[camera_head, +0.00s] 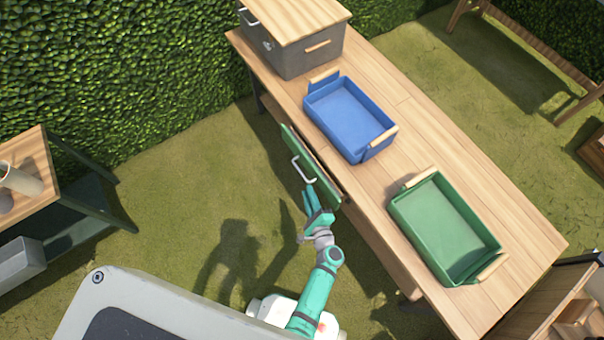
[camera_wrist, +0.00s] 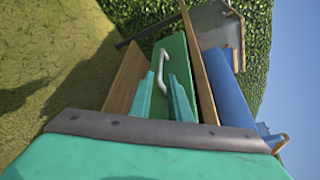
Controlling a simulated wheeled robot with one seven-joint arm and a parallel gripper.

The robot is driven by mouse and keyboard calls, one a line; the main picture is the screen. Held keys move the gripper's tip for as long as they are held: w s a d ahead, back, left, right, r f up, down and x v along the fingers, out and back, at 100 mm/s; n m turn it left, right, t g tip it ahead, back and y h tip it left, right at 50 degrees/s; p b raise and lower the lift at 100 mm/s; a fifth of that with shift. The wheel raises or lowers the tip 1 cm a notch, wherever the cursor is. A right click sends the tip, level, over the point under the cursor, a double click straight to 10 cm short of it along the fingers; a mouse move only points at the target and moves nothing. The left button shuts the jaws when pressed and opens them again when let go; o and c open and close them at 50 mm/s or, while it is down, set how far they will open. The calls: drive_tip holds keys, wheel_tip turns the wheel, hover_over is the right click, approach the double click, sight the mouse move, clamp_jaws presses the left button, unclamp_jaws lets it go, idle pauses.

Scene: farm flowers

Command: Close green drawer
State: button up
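The green drawer (camera_head: 290,144) under the long wooden table stands partly pulled out, its front apart from the table's side. It has a pale curved handle (camera_head: 303,170). My gripper (camera_head: 309,190) is in front of the drawer, close to the handle's lower end. In the wrist view the green drawer front (camera_wrist: 172,48) and its handle (camera_wrist: 163,71) show beyond my gripper (camera_wrist: 164,80). The two teal fingers are apart with nothing held between them. Whether a finger touches the drawer or handle I cannot tell.
The wooden table (camera_head: 410,120) carries a blue tray (camera_head: 350,115), a green tray (camera_head: 440,225) and a grey box (camera_head: 300,60) with a wooden lid. A hedge (camera_head: 130,70) stands behind. A smaller table (camera_head: 30,175) is at the left. Grass between them is clear.

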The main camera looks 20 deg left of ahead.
sight(302, 173)
drive_tip(key=x, duration=1)
drive_tip(key=shift+w+f, duration=0.15)
drive_tip(key=shift+w, duration=0.05)
drive_tip(key=shift+c, duration=0.7)
clamp_jaws()
